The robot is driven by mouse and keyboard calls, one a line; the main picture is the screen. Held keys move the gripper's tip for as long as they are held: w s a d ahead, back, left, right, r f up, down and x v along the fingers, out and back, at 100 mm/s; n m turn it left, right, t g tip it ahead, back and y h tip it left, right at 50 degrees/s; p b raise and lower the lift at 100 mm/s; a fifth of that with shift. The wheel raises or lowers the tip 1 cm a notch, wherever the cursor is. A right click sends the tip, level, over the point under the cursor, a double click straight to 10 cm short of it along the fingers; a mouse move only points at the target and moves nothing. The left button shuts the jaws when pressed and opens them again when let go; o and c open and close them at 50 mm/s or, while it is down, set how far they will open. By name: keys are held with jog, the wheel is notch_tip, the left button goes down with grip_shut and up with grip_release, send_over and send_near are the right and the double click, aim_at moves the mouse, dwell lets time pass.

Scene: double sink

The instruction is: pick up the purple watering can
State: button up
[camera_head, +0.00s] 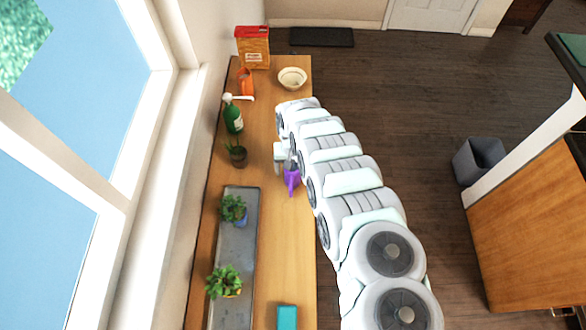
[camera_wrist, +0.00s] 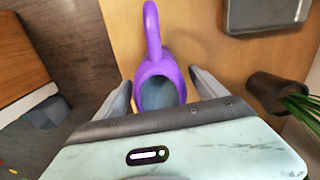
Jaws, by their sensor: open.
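The purple watering can (camera_head: 291,180) stands on the wooden counter near its right edge in the head view, partly hidden by my gripper. In the wrist view the purple watering can (camera_wrist: 160,72) shows its round open top, with a long purple part reaching up and away in the picture. My gripper (camera_wrist: 163,88) is open, with one finger on each side of the can. I cannot tell whether either finger touches it. In the head view my gripper (camera_head: 290,165) is right at the can, and its fingers are mostly hidden.
A dark plant pot (camera_head: 238,158) stands left of the can. A grey tray (camera_head: 250,270) with potted plants lies nearer on the counter. A green spray bottle (camera_head: 233,118), orange can (camera_head: 245,82), bowl (camera_head: 292,76) and teal box (camera_head: 287,316) also stand there. The window is left.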

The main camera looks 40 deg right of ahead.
jog(key=shift+f, duration=1.05)
grip_shut()
